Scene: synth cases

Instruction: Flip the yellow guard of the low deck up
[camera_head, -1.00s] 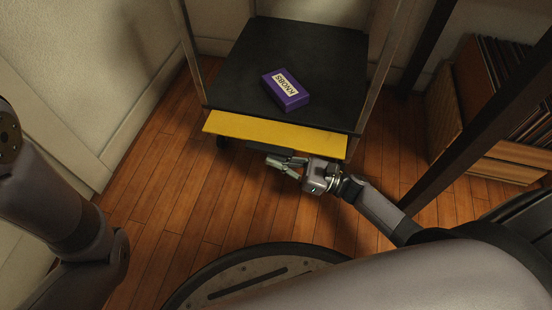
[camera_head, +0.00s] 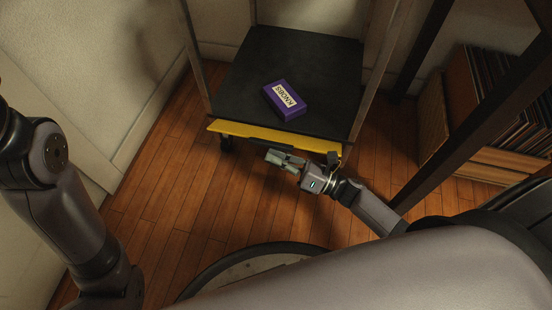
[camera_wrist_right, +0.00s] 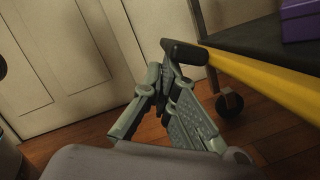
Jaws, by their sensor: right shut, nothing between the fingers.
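The yellow guard (camera_head: 245,133) runs along the front edge of the black low deck (camera_head: 330,85). It shows as a narrow sloping band in the head view; its exact tilt is hard to tell. A black grip (camera_wrist_right: 185,52) sticks out from the guard (camera_wrist_right: 265,85) in the right wrist view. My right gripper (camera_head: 275,157) is shut and empty, just in front of the guard and close to the grip. In the right wrist view its fingers (camera_wrist_right: 163,78) are just below the grip; contact is unclear. My left arm is at the left; its gripper is out of view.
A purple box labelled KNOBS (camera_head: 286,100) lies on the deck. Metal posts rise at the deck's corners, and a caster (camera_wrist_right: 229,103) stands below. Wooden floor (camera_head: 180,200) is clear at the left front.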

